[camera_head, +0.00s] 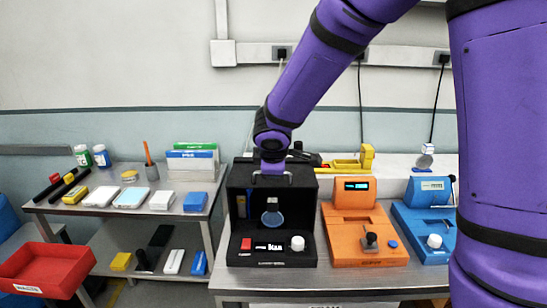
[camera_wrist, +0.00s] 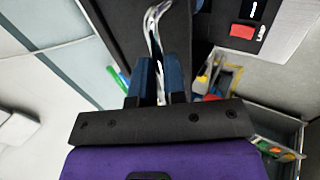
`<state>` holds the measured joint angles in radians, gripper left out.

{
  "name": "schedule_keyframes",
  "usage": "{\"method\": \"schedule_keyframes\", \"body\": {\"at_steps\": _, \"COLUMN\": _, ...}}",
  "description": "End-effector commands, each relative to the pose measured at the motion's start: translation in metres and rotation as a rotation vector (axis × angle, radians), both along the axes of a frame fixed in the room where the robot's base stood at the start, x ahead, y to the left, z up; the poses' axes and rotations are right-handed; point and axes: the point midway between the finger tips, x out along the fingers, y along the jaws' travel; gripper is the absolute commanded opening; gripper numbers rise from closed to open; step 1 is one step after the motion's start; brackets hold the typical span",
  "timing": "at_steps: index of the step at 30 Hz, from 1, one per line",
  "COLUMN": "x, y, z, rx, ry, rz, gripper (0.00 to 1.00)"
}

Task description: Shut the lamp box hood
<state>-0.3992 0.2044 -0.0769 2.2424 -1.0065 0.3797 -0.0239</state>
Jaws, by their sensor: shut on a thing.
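The lamp box (camera_head: 270,250) is black and stands on the grey bench, with a red button, a small display and a white knob on its front panel. Its hood (camera_head: 300,178) is up at the top of the box, and the dark inside with a round bluish disc (camera_head: 272,218) shows below. My gripper (camera_head: 270,172) is at the hood's top edge, shut on the hood's silver handle (camera_wrist: 154,32). In the wrist view my blue fingers (camera_wrist: 160,82) close around this handle; their tips partly hide it. The hood's exact angle is hard to tell.
An orange device (camera_head: 368,250) stands close to the right, and a blue device (camera_head: 428,245) beyond it. A yellow object (camera_head: 350,163) lies behind.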

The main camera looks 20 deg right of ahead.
Motion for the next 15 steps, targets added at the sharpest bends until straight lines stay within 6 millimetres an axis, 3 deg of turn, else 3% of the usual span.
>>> {"method": "schedule_keyframes", "body": {"at_steps": 9, "x": -0.005, "y": 0.001, "z": -0.025, "rx": 0.0, "ry": 0.01, "rz": -0.002, "gripper": 0.0}}
{"method": "schedule_keyframes", "body": {"at_steps": 15, "x": -0.006, "y": 0.002, "z": -0.031, "rx": 0.003, "ry": 0.012, "rz": -0.002, "gripper": 0.0}}
